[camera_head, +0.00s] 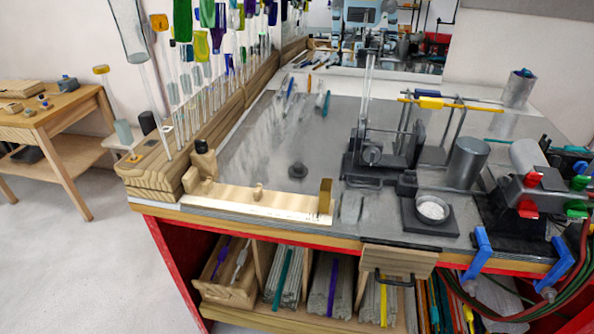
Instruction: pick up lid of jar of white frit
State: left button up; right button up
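A small dark round disc with a raised knob (298,170), which looks like a lid, lies flat on the grey metal benchtop, left of the burner equipment. An open round metal container with white grains (432,210) sits on a dark square base near the bench's front edge, to the right. It looks like the jar of white frit, and no lid is on it. Neither of my grippers is in view.
A pale wooden strip (255,203) with a small knob runs along the front left edge. A metal cylinder (466,163) stands behind the white grains. Torch equipment with red and green knobs (530,185) is at right. The benchtop around the disc is clear.

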aim_at(298, 171)
jog(key=i+j+z, duration=0.15)
jog(key=j, duration=0.55)
jog(key=i+j+z, duration=0.1)
jog(key=j, duration=0.6)
jog(key=i+j+z, duration=0.15)
jog(key=j, duration=0.6)
jog(key=i+j+z, duration=0.1)
jog(key=j, duration=0.65)
